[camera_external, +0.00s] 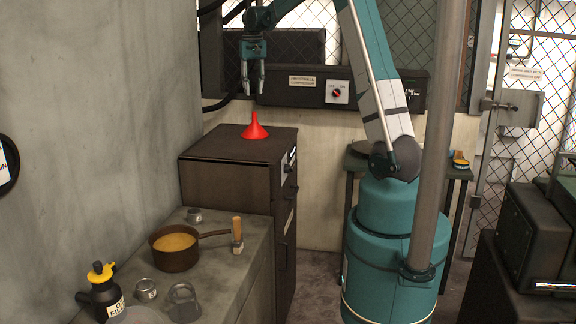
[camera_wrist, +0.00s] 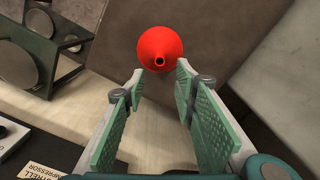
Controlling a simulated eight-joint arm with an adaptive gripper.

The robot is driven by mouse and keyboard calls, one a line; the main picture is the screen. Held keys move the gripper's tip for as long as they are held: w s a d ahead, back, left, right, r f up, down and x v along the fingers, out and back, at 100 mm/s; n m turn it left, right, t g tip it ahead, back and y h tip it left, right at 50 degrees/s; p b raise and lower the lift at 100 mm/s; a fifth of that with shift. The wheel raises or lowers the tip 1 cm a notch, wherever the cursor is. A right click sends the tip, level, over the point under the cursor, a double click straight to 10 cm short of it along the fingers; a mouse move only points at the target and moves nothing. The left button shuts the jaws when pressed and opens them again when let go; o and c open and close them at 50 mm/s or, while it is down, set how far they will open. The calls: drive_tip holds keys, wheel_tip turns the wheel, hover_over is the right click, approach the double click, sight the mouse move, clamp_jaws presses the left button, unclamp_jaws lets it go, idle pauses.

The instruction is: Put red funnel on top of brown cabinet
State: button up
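The red funnel (camera_external: 255,128) stands upright, spout up, on top of the brown cabinet (camera_external: 225,148). In the wrist view the funnel (camera_wrist: 160,52) shows beyond the fingertips, with its spout pointing towards the camera. The cabinet top (camera_wrist: 190,75) lies beneath it. My gripper (camera_external: 253,92) is above the funnel, pointing down, with clear space between the fingertips and the spout. In the wrist view my gripper (camera_wrist: 160,82) has its two green-padded fingers apart with nothing between them.
A lower counter (camera_external: 225,262) in front of the cabinet holds a brown pot (camera_external: 175,248), a wooden-handled tool (camera_external: 237,235), small metal cups and a black-and-yellow bottle (camera_external: 102,290). A dark control panel (camera_external: 310,88) is on the wall behind. A concrete wall (camera_external: 100,110) stands left.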

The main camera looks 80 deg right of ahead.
drive_tip(key=w+a+r+n+t+h, duration=0.1)
drive_tip(key=a+r+n, duration=0.3)
drive_tip(key=a, duration=1.4)
drive_tip(key=a+r+n+t, duration=0.15)
drive_tip(key=a+r, duration=0.45)
drive_tip(key=a, duration=1.3)
drive_tip(key=s+a+f+n+t, duration=0.1)
drive_tip(key=s+a+f+n, duration=0.1)
drive_tip(key=s+a, duration=0.4)
drive_tip(key=s+a+f+n+t, duration=0.2)
drive_tip(key=s+a, duration=0.4)
drive_tip(key=a, duration=0.8)
drive_tip(key=s+a+f+n+t+y, duration=0.1)
drive_tip(key=s+a+f, duration=0.3)
drive_tip(key=a, duration=0.6)
drive_tip(key=shift+s+n+t, duration=0.35)
drive_tip(key=shift+s+n, duration=0.4)
drive_tip(key=shift+s, duration=0.45)
